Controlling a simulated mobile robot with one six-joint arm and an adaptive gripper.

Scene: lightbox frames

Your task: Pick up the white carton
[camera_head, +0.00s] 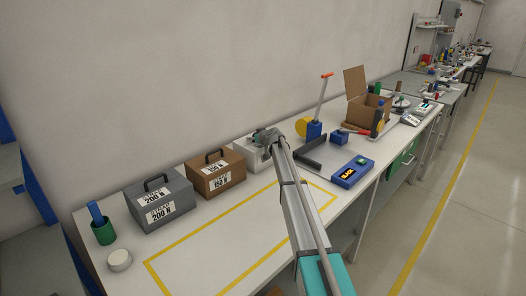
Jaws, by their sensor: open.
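A white carton (243,153) stands on the bench at the end of a row of boxes, to the right of the brown box. My gripper (262,136) is at its top right, close over it in the picture, and my arm runs back toward the lower right. The gripper and arm hide part of the carton. The gripper is open; its fingers are small here, and I cannot tell whether they touch the carton.
A brown box (205,180) and a grey box (150,212), both with handles and labels, stand to the left. A yellow-taped area (205,236) in front is clear. A blue device (352,173), a lever tool (316,126) and an open cardboard box (367,110) stand right.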

